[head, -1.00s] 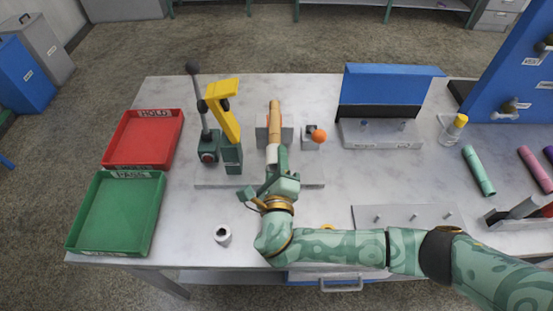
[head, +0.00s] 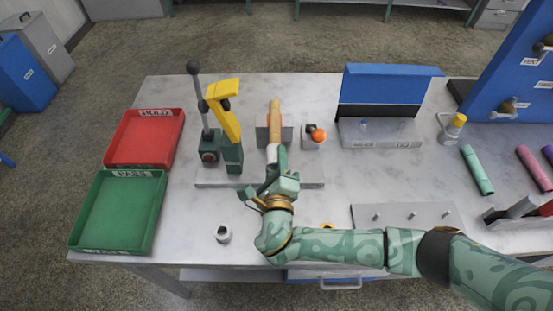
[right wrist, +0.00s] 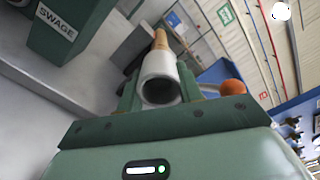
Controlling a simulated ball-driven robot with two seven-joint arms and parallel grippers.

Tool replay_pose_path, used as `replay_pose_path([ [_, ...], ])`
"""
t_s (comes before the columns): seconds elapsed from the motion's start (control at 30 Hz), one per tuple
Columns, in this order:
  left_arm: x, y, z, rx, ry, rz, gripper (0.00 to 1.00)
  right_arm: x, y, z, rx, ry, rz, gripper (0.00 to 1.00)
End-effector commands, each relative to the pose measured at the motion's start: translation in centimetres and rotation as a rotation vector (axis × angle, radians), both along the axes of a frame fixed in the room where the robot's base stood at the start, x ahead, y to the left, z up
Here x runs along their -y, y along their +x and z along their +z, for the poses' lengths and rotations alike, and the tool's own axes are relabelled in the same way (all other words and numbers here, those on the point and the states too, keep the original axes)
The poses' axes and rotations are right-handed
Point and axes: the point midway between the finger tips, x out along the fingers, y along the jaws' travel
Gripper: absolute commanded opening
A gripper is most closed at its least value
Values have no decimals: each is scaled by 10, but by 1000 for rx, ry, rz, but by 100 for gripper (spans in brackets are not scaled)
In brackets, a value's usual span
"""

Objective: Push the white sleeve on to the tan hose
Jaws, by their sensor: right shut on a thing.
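The tan hose (head: 275,112) lies in a grey clamp block (head: 262,136) at the middle of the bench, its near end towards me. The white sleeve (head: 272,154) is in line with it, at the hose's near end. In the right wrist view the sleeve (right wrist: 160,68) shows its open, hollow near end, and the hose (right wrist: 160,40) shows beyond its far end. I cannot tell how far the hose goes into the sleeve. My right gripper (head: 275,165) is shut on the sleeve; its fingers (right wrist: 159,88) stand on either side of it. My left gripper is out of view.
A yellow-handled press (head: 225,115) labelled SWAGE and a lever with a black knob (head: 193,68) stand left of the clamp. An orange ball knob (head: 318,135) is close on the right. Red (head: 118,158) and green (head: 78,222) trays lie left. A small white cup-like part (head: 223,234) stands in front.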

Motion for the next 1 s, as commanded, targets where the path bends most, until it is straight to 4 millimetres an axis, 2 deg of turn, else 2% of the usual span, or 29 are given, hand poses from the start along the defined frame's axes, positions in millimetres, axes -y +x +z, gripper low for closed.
replay_pose_path([
  [1.0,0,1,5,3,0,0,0,1,11,3,4,0,-2,14],
])
